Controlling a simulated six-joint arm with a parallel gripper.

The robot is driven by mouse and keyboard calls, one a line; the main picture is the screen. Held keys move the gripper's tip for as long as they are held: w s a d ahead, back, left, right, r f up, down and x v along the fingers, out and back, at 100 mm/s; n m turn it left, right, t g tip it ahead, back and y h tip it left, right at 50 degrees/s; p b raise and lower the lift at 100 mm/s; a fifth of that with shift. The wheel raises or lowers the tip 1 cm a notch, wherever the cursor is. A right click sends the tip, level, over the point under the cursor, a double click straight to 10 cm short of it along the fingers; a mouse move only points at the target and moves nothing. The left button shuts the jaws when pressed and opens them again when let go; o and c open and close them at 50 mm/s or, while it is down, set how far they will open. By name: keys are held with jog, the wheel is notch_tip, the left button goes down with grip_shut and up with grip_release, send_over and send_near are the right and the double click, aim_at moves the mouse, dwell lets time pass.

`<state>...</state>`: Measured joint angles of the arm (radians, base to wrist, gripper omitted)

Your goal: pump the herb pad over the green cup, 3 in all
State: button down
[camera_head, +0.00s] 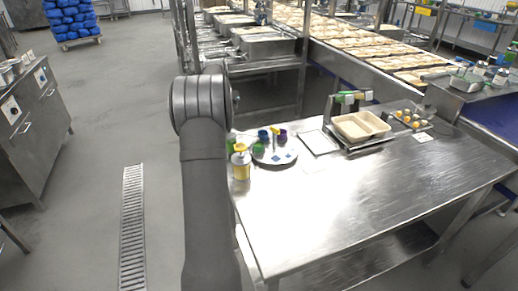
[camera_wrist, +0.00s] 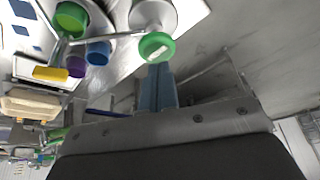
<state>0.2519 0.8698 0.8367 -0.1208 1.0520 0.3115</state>
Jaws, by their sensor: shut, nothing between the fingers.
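A round green pad (camera_wrist: 156,47) with a white mark sits on a pale cylindrical dispenser (camera_wrist: 153,14) in the wrist view; I take it for the herb pad. A thin spout (camera_wrist: 105,39) runs left from it towards the cups. The green cup (camera_wrist: 70,17) stands at upper left, near the spout's end; whether the spout is over it I cannot tell. My gripper (camera_wrist: 158,68) is shut and empty, its fingertips close to the pad; contact is unclear. In the head view my arm hides the gripper. The green cup (camera_head: 259,148) shows on a round plate (camera_head: 285,162).
A blue cup (camera_wrist: 98,52) and a purple cup (camera_wrist: 76,66) stand beside the green one. A pale two-part tray (camera_head: 345,129) is farther back. The table's front (camera_head: 330,220) is clear.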

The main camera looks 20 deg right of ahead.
jog(key=shift+r, duration=0.1)
notch_tip(320, 180, up, 6)
jog(key=shift+f, duration=0.1)
dwell(0.5)
jog(key=shift+f, duration=3.8)
